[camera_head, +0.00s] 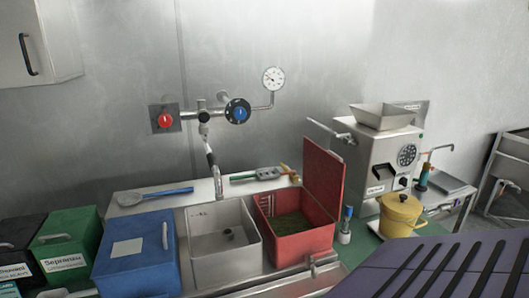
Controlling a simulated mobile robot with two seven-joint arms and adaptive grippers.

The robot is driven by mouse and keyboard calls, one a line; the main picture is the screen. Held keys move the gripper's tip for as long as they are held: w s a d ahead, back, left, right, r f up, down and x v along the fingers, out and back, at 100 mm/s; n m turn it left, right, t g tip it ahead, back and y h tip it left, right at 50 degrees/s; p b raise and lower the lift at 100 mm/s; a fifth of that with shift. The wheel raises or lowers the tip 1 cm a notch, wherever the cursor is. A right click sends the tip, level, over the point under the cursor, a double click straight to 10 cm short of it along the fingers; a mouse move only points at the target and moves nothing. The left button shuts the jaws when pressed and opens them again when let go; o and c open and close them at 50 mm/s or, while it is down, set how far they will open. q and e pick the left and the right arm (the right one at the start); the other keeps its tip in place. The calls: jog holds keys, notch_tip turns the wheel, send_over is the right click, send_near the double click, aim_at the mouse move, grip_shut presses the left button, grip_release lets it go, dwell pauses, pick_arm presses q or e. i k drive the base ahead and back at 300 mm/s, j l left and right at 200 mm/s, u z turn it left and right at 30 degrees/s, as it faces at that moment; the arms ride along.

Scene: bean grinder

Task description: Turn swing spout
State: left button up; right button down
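The swing spout (212,165) is a slim metal tube with a dark joint. It comes down from the wall pipe (190,116), and its tip points down at the rear part of the grey metal basin (226,238). A red knob (165,120) is at the left end of the pipe and a blue knob (238,111) is at the right. Neither of my grippers shows in the head view, so I cannot see whether they are open or shut.
A red open-lidded bin (322,238) stands right of the basin, and a blue lidded bin (137,270) left of it. A blue-handled tool (168,191) lies behind. The grinder (380,155) and yellow pot (400,215) stand at right. A dark slotted panel (450,270) fills the lower right.

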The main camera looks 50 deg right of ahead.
aim_at(219, 194)
jog(key=z, duration=1.15)
